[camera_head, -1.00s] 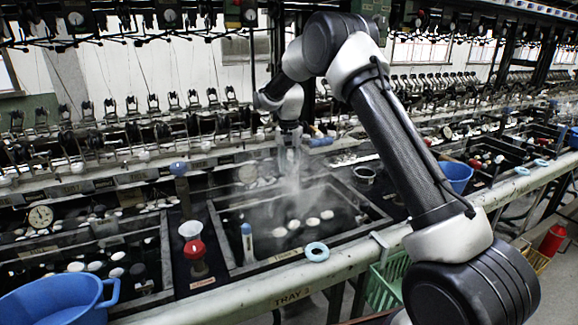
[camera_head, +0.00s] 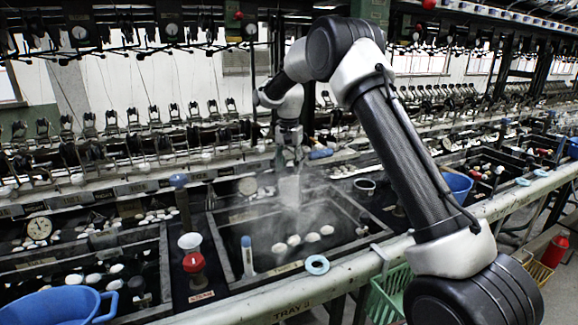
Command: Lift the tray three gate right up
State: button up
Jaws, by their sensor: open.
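The tray three basin is the dark, steaming basin in the middle, with a grey rim (camera_head: 374,231); the front rail below it bears the lettering TRAY 3. Pale cocoons (camera_head: 293,240) lie in its dark water. I cannot tell for sure which part is its gate. A post with a blue knob (camera_head: 178,181) stands at the basin's back left, and a blue-handled piece (camera_head: 320,154) lies on the ledge behind. My gripper (camera_head: 289,162) is open, pointing down over the basin's back edge, left of the blue-handled piece. Steam blurs its fingertips; nothing shows held.
A blue-capped white tube (camera_head: 247,257) stands in the basin's front left corner. A red-and-white funnel stand (camera_head: 193,254), a blue tub (camera_head: 60,306) and a green basket (camera_head: 390,292) are nearby. Reeling machinery crowds the back.

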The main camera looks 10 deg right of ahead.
notch_tip(320, 180, up, 12)
dwell(0.4)
dwell(1.2)
